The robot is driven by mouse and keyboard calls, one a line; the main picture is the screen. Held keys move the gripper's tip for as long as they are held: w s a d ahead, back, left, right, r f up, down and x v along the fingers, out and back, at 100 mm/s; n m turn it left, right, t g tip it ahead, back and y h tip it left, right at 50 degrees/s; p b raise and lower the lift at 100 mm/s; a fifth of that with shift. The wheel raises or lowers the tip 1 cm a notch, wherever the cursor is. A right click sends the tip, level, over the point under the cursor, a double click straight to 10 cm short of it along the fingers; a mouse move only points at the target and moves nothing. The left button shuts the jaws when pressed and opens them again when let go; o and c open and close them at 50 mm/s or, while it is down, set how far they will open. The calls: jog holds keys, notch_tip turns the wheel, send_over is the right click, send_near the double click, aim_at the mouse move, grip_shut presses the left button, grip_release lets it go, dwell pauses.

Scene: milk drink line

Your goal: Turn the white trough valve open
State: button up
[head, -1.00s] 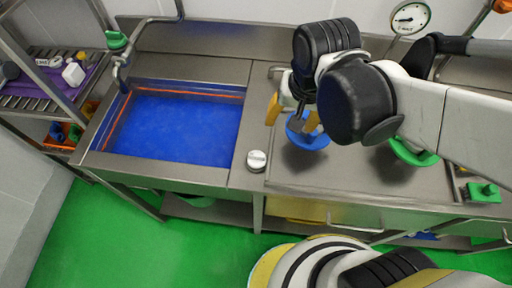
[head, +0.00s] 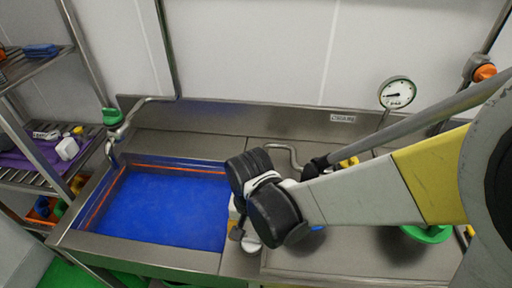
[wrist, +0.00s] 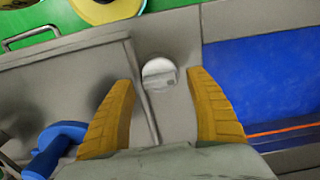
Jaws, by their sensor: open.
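The white trough valve is a round white knob (wrist: 160,72) on the steel rim beside the blue trough (wrist: 270,70). In the wrist view it lies between and just beyond my two yellow fingers. In the head view the knob (head: 251,246) is partly hidden by my wrist, at the right front corner of the trough (head: 165,208). My gripper (wrist: 160,88) is open and empty over the steel top. In the head view my gripper (head: 238,228) is mostly hidden behind my dark wrist joints. I cannot tell its exact height above the knob.
A blue item (wrist: 58,145) lies left of my fingers in the wrist view. A green item (head: 428,234) stands on the right counter. A green-handled tap (head: 112,117) rises at the trough's left. A gauge (head: 397,93) and an orange-handled fitting (head: 484,72) are at back right.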

jog(key=shift+f, duration=0.45)
jog(key=c, duration=1.2)
